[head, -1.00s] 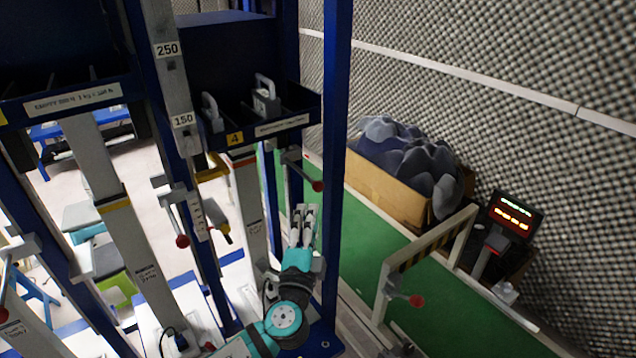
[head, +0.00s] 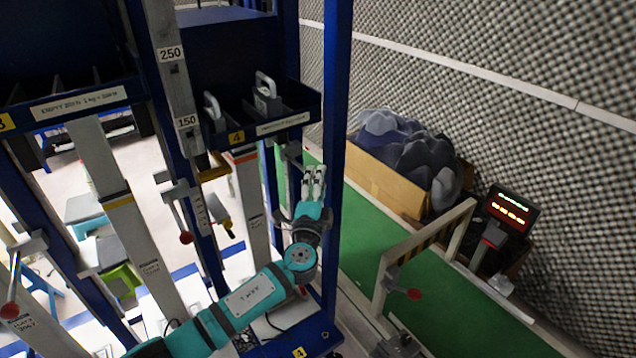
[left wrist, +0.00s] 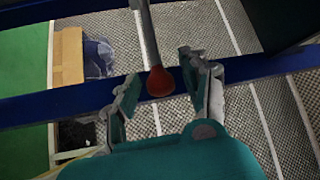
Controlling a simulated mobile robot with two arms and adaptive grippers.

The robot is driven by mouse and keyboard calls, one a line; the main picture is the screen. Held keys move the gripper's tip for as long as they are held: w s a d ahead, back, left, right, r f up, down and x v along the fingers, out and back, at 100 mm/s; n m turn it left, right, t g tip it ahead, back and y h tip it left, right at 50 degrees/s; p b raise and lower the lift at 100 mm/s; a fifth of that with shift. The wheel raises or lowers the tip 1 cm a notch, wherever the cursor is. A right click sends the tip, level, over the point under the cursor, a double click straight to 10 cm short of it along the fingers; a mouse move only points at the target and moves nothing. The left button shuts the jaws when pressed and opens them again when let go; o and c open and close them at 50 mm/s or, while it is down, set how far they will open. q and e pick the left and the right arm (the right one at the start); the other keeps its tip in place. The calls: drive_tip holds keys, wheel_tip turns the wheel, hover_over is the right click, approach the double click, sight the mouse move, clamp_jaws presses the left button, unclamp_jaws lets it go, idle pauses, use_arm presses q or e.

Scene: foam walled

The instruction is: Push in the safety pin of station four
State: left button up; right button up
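The gripper hides this knob in the head view. A yellow-tipped part (head: 228,228) hangs below the bin; I cannot tell whether it is the safety pin. My right gripper is out of view.
Another red-knobbed lever (head: 186,238) hangs left of station four. Blue posts (head: 334,150) stand close to my arm. A striped barrier (head: 425,250), a cardboard box (head: 385,182) and a lit display (head: 510,208) are at right. Green floor (head: 365,240) lies between.

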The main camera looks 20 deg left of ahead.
use_arm(q)
clamp_jaws()
